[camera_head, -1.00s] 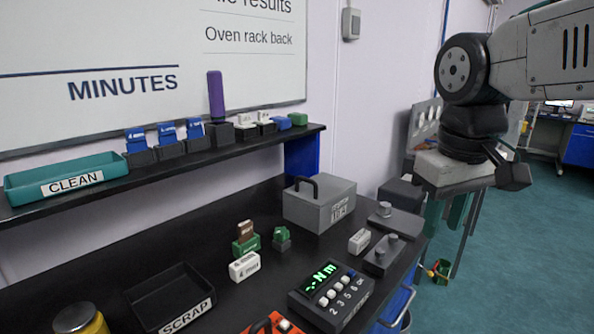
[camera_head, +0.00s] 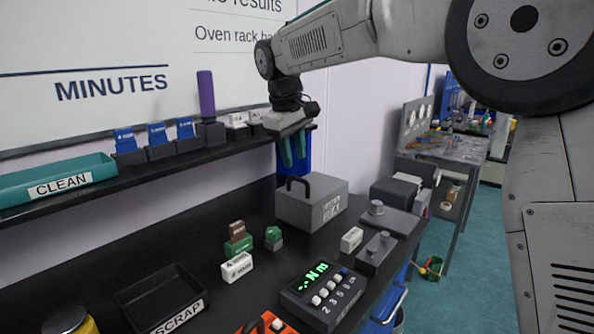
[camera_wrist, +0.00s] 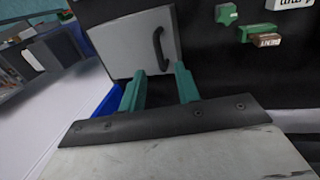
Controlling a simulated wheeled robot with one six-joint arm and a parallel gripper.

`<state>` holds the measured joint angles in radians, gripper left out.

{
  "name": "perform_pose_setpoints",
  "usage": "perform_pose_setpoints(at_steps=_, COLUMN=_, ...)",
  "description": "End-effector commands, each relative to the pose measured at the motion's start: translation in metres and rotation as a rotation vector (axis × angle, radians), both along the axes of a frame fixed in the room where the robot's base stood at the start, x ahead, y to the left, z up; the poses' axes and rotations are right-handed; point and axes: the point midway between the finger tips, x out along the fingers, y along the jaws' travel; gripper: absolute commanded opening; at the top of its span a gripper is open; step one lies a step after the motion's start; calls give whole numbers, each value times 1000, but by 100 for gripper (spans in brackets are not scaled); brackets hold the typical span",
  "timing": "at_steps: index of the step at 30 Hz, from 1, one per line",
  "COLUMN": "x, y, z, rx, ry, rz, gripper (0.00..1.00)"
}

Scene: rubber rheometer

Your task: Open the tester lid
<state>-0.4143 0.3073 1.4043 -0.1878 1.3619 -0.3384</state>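The tester is a grey box (camera_head: 318,211) on the black bench, with a black arched handle (camera_head: 299,184) on its left part. Its lid looks closed. In the wrist view the grey lid (camera_wrist: 128,42) lies ahead of the fingers, with the dark handle (camera_wrist: 159,48) on its right side. My gripper (camera_head: 293,163) hangs fingers-down above the back left of the box, apart from the handle. Its two green fingers (camera_wrist: 160,84) are spread with nothing between them.
A black shelf holds a teal CLEAN tray (camera_head: 62,180), blue holders and a purple upright piece (camera_head: 206,95). On the bench are a SCRAP tray (camera_head: 158,300), green and white blocks, a keypad display (camera_head: 318,290) and a dark plate with a knob (camera_head: 386,219) right of the box.

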Motion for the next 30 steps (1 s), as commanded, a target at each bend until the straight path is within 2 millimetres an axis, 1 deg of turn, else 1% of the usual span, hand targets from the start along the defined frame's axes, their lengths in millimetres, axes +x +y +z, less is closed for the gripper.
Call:
perform_pose_setpoints(at_steps=1, x=1, y=-2, z=-10, rx=-1, ry=3, rz=-2, gripper=33)
perform_pose_setpoints(at_steps=3, x=2, y=-4, z=-21, rx=-2, ry=3, rz=-2, gripper=33)
perform_pose_setpoints(at_steps=6, x=5, y=-6, z=-35, rx=-1, ry=3, rz=-2, gripper=33)
perform_pose_setpoints(at_steps=9, x=6, y=-7, z=-43, rx=0, ry=1, rz=-2, gripper=33)
perform_pose_setpoints(at_steps=13, x=7, y=-8, z=-49, rx=0, ry=0, rz=-2, gripper=33)
perform_pose_setpoints(at_steps=20, x=7, y=-8, z=-50, rx=1, ry=-1, rz=-2, gripper=33)
perform_pose_setpoints(at_steps=21, x=7, y=-8, z=-50, rx=0, ry=0, rz=-2, gripper=21)
perform_pose_setpoints(at_steps=23, x=7, y=-8, z=-49, rx=1, ry=-1, rz=-2, gripper=5)
perform_pose_setpoints(at_steps=24, x=7, y=-8, z=-49, rx=0, ry=0, rz=-2, gripper=0)
perform_pose_setpoints(at_steps=30, x=7, y=-7, z=-49, rx=3, ry=1, rz=-1, gripper=0)
